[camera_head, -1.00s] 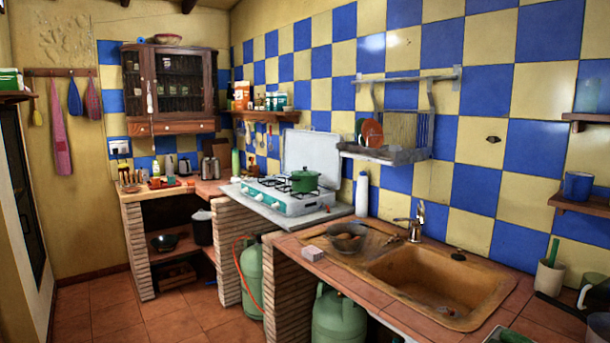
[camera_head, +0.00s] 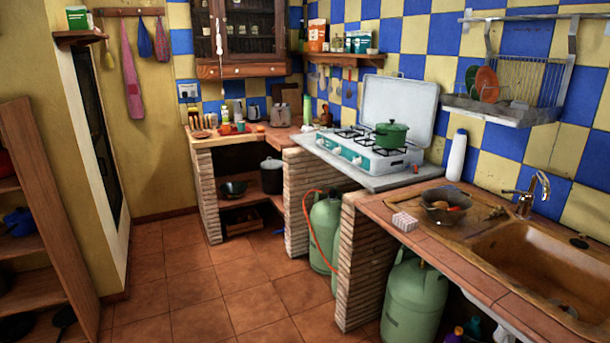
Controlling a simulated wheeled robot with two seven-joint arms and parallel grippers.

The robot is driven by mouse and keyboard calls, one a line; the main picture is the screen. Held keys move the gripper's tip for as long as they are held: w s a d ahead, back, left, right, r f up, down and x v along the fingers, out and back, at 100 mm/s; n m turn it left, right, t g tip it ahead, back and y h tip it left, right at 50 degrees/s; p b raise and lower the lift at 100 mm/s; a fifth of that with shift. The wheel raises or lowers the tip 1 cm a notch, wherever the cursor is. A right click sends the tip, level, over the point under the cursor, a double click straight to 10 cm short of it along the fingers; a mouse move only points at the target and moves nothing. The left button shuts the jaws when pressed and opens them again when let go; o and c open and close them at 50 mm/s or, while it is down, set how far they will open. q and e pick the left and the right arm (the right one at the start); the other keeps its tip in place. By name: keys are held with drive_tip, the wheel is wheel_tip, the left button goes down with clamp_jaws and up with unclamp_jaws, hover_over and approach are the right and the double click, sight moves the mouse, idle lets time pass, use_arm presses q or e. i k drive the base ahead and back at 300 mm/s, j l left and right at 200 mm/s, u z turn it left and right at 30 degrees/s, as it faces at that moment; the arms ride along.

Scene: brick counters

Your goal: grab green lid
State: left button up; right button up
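A green pot (camera_head: 391,138) stands on the right part of the white gas stove (camera_head: 360,151). Its green lid (camera_head: 392,127) sits on top of the pot, with a small knob at its centre. The stove's white cover stands raised behind it. Neither of my grippers shows in the head view, so I cannot see whether they are open or shut.
A brick counter with a brown sink (camera_head: 550,262) is at the right, holding a bowl (camera_head: 447,207). A white bottle (camera_head: 457,156) stands between sink and stove. Green gas cylinders (camera_head: 414,298) are below. A wooden shelf (camera_head: 45,230) is at left. Tiled floor (camera_head: 200,300) is open.

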sight(389, 127)
drive_tip(key=i+j+u, duration=0.2)
drive_tip(key=i, duration=0.4)
drive_tip(key=i+j+u, duration=0.25)
drive_tip(key=i, duration=0.35)
drive_tip(key=i+j+u, duration=0.2)
drive_tip(key=i, duration=0.4)
drive_tip(key=l, duration=0.1)
